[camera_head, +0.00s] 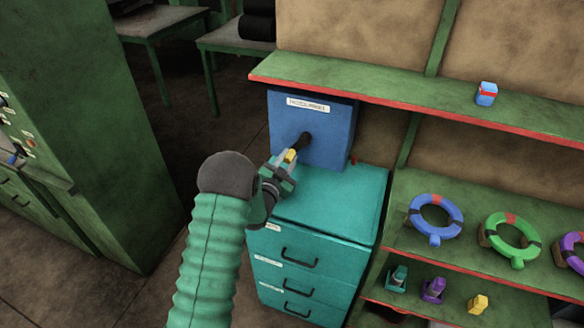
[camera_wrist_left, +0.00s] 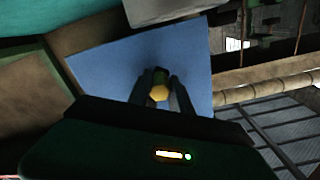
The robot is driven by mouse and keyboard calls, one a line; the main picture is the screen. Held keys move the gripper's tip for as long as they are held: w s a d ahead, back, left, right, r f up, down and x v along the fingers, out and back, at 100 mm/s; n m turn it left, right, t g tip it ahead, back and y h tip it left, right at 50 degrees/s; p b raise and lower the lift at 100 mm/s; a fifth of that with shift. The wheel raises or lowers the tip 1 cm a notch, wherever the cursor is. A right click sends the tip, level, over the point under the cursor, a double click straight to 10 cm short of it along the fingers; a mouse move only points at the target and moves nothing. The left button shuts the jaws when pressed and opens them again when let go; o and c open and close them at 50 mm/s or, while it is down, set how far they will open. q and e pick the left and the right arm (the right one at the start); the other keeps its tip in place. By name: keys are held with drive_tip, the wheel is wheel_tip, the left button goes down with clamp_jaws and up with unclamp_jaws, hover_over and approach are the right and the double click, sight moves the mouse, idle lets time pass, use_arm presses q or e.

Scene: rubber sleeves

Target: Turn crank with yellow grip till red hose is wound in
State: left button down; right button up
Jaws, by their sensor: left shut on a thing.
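A blue box (camera_head: 340,122) with a white label stands on the teal drawer cabinet. A dark crank part (camera_head: 306,140) sticks out of its front. The yellow grip (camera_head: 290,155) shows at my left gripper (camera_head: 283,166), which is shut on it in front of the box. In the left wrist view the yellow grip (camera_wrist_left: 159,92) sits between the two dark fingers, with the blue box (camera_wrist_left: 110,70) behind. A small red bit (camera_head: 353,160) shows at the box's right side; I cannot tell whether it is the hose. My right gripper is not in view.
The teal cabinet (camera_head: 335,205) has several drawers with handles. A green shelf (camera_head: 420,98) with a red edge runs close above the box. Coloured rings, including a blue one (camera_head: 434,219), stand on the shelf at right. A green cabinet (camera_head: 85,120) stands at left.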

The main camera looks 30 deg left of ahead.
use_arm(q)
drive_tip(key=m+b, duration=0.1)
drive_tip(key=m, duration=0.1)
drive_tip(key=a+r+m+b, duration=0.1)
drive_tip(key=m+b, duration=0.1)
drive_tip(key=shift+s+a+r+m, duration=0.1)
drive_tip(key=shift+a+r+m, duration=0.1)
drive_tip(key=shift+m, duration=0.2)
drive_tip(key=shift+s+a+r+m+b, duration=0.1)
drive_tip(key=shift+a+r+m+b, duration=0.1)
drive_tip(key=shift+r+m+b, duration=0.55)
drive_tip(key=shift+s+a+r+m+b, duration=0.1)
drive_tip(key=shift+a+r+m+b, duration=0.2)
drive_tip(key=shift+m+b, duration=0.75)
drive_tip(key=shift+d+r+m, duration=0.1)
drive_tip(key=shift+r+m, duration=0.05)
drive_tip(key=shift+m, duration=0.15)
drive_tip(key=c, duration=1.2)
unclamp_jaws()
drive_tip(key=shift+w, duration=0.1)
drive_tip(key=shift+o, duration=0.2)
drive_tip(key=b+v, duration=0.1)
drive_tip(key=v, duration=1.5)
drive_tip(key=shift+s+d, duration=0.25)
drive_tip(key=shift+s, duration=0.1)
